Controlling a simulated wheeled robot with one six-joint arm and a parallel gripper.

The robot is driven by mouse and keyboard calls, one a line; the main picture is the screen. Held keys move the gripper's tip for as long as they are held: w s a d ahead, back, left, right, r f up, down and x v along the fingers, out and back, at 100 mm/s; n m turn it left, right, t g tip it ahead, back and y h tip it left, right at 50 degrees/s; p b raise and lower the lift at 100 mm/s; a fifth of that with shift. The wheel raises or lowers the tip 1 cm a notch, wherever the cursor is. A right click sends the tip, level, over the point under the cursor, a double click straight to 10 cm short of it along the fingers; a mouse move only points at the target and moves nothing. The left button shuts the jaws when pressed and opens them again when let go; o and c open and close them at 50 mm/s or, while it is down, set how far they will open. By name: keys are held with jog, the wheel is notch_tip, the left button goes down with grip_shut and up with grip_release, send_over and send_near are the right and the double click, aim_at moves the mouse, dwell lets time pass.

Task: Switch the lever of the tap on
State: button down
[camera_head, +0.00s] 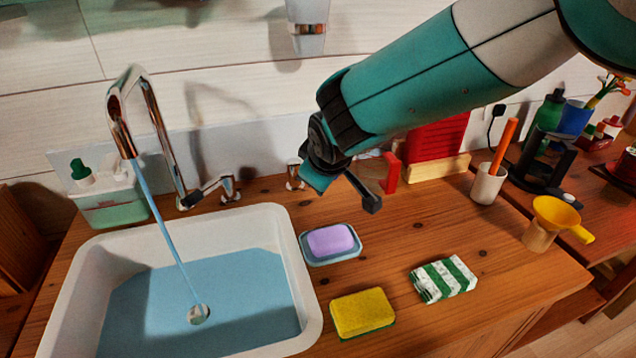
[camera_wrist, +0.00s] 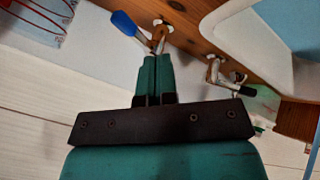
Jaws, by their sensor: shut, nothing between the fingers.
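The chrome tap (camera_head: 150,110) arches over the white sink (camera_head: 300,290), and a blue stream runs from its spout into blue water. A chrome lever with a dark tip (camera_head: 212,186) is at the tap's base; it also shows in the wrist view (camera_wrist: 232,84). A second lever with a blue handle (camera_wrist: 128,25) shows beside my fingertips in the wrist view; in the head view only its chrome base (camera_head: 294,175) is clear. My gripper (camera_head: 312,182), shut and empty, is close to this base; its teal fingers (camera_wrist: 156,58) reach toward it. Contact cannot be told.
A purple soap in a dish (camera_head: 331,258), a yellow sponge (camera_head: 362,312) and a green-striped packet (camera_head: 443,278) lie on the wooden counter (camera_head: 400,235). A green caddy (camera_head: 108,208) stands behind the sink. A red object (camera_head: 436,142), a cup (camera_head: 488,184) and a yellow funnel (camera_head: 556,214) are rightward.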

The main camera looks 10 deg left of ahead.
jog(key=shift+v, duration=1.45)
jog(key=shift+d, duration=0.1)
